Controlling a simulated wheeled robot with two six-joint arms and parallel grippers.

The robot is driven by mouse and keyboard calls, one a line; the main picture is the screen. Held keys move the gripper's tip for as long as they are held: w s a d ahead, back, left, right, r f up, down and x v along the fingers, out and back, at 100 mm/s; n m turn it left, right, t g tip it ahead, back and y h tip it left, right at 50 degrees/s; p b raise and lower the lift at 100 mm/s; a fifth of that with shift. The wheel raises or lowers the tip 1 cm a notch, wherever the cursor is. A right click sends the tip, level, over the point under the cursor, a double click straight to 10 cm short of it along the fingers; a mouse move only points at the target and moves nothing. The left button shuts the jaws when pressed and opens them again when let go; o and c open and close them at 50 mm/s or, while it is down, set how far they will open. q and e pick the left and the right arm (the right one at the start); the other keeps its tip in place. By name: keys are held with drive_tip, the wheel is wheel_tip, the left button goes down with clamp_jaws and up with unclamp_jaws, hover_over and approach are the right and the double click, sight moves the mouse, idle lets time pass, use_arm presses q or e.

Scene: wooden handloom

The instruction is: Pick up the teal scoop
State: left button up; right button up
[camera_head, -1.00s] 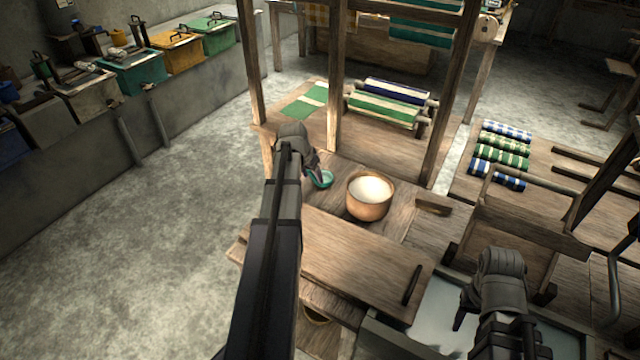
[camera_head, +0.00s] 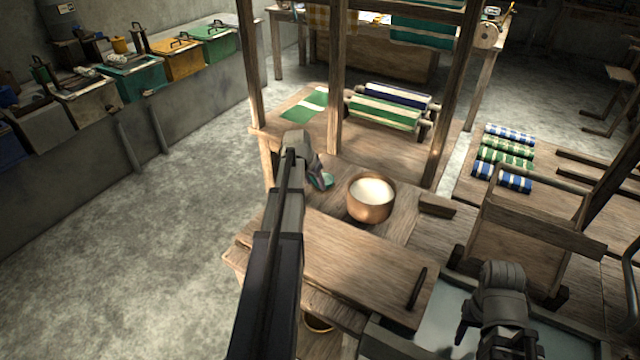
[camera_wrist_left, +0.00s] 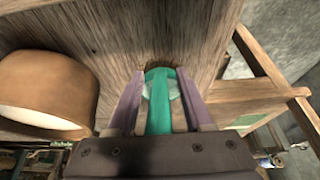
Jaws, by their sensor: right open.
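The teal scoop (camera_head: 327,180) is on the wooden bench left of the copper pot, mostly hidden by my left gripper (camera_head: 318,182) in the head view. In the left wrist view the scoop's teal handle (camera_wrist_left: 159,105) runs between the two fingers of my left gripper (camera_wrist_left: 158,95). Pale patches show on both sides of the handle, and I cannot tell whether the fingers press on it. I cannot tell whether the scoop touches the bench. My right gripper (camera_head: 462,333) is open and empty above the grey basin at the lower right.
The copper pot (camera_head: 369,208) with white contents stands close to the right of the scoop. Loom posts (camera_head: 335,100) rise behind it. A wooden board (camera_head: 365,265) lies in front. Striped cloth rolls (camera_head: 507,155) lie on the right. Open floor is at left.

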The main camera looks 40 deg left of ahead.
use_arm(q)
clamp_jaws()
idle(0.6)
wheel_tip(320, 180, up, 10)
drive_tip(key=p, duration=1)
drive_tip(key=d+r+p, duration=0.3)
drive_tip(key=d+p, duration=0.1)
drive_tip(key=d, duration=0.5)
drive_tip(key=d+r+p, duration=0.3)
drive_tip(key=d+r, duration=0.1)
drive_tip(key=d, duration=0.5)
drive_tip(key=shift+w+r+p, duration=0.3)
drive_tip(key=shift+w+p, duration=0.05)
drive_tip(key=shift+w, duration=0.05)
